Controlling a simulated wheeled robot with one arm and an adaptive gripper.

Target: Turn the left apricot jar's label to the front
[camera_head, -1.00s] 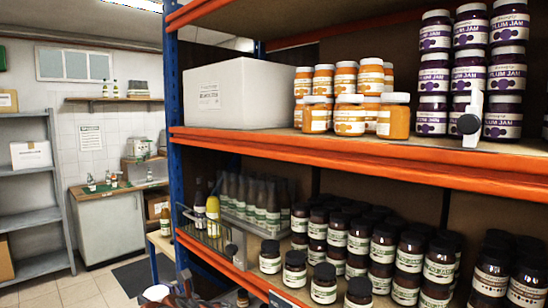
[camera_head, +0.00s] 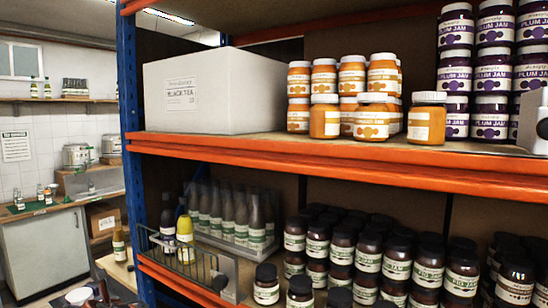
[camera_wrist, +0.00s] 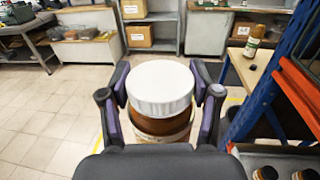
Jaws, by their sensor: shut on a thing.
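In the wrist view my gripper (camera_wrist: 161,98) is shut around a jar with a white lid and orange-brown contents (camera_wrist: 163,120). A strip of pale label shows low on its side; the rest is hidden. In the head view a white lid (camera_head: 78,296) shows at the bottom left edge beside dark parts of my gripper. Apricot-coloured jars with white lids stand on the upper shelf, stacked behind. In front are a left jar (camera_head: 324,120), a middle jar (camera_head: 371,122) and a right jar (camera_head: 427,122). The right jar's label is turned partly to the left.
A white box (camera_head: 215,90) stands left of the apricot jars, plum jam jars (camera_head: 492,75) right. A clamp-like fitting (camera_head: 540,122) sits at the shelf's right edge. Below are fig jam jars (camera_head: 397,262) and a bottle rack (camera_head: 240,238). Open floor (camera_wrist: 50,125) shows beyond the held jar.

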